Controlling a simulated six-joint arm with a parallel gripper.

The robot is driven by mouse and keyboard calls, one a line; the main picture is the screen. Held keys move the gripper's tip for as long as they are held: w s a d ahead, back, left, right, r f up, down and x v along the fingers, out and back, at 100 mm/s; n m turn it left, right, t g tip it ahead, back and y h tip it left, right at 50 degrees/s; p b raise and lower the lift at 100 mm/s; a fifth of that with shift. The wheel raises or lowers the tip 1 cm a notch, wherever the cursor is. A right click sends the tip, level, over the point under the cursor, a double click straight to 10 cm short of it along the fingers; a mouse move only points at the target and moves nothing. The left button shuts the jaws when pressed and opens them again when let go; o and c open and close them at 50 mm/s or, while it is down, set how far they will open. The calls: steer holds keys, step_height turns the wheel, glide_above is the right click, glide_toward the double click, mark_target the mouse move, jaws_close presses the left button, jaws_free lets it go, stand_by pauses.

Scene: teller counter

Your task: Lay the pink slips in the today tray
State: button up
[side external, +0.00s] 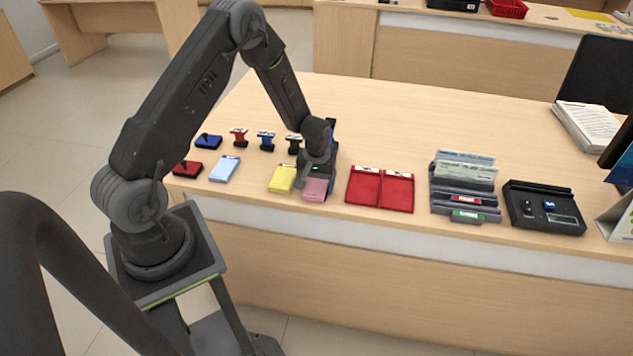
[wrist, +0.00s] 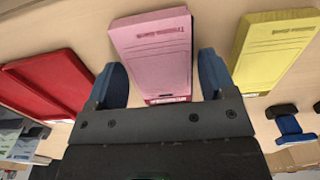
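The pink slips (side external: 316,189) are a small pad on the counter, between the yellow pad and the red trays in the side external view. In the wrist view the pink slips (wrist: 153,50) lie just ahead of my gripper, with printed lines on top. My gripper (wrist: 165,78) is open, with one blue finger on each side of the near end of the pad and nothing held. In the side external view my gripper (side external: 318,172) is low at the pad. Two red trays (side external: 380,203) stand side by side to the right; their labels are too small to read.
A yellow pad (side external: 282,179) and a light blue pad (side external: 224,169) lie to the left. Several stamps, such as the red stamp (side external: 239,137), stand behind them. A grey slip rack (side external: 466,200) and a black box (side external: 544,208) are right of the trays.

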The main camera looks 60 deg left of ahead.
mark_target(316, 185)
steer(key=shift+o, duration=1.2)
step_height(316, 185, up, 14)
steer(key=shift+f, duration=0.1)
steer(key=s+d+r+m+t, duration=0.1)
steer(key=s+d+r+m, duration=0.15)
steer(key=d+r, duration=0.35)
steer(key=s+d+r+m+t, duration=0.2)
steer(key=s+d+r, duration=0.15)
steer(key=r, duration=0.55)
steer(key=s+d+r+m+t, duration=0.1)
steer(key=s+d+r+m, duration=0.1)
steer(key=s, duration=0.5)
steer(key=s+d+r+m+t, duration=0.1)
steer(key=s+d+r+m, duration=0.1)
steer(key=s, duration=0.5)
steer(key=d+r, duration=0.1)
steer(key=d, duration=0.1)
steer(key=shift+s+d+r+t, duration=0.2)
steer(key=shift+s+d+t, duration=0.1)
steer(key=shift+d, duration=0.05)
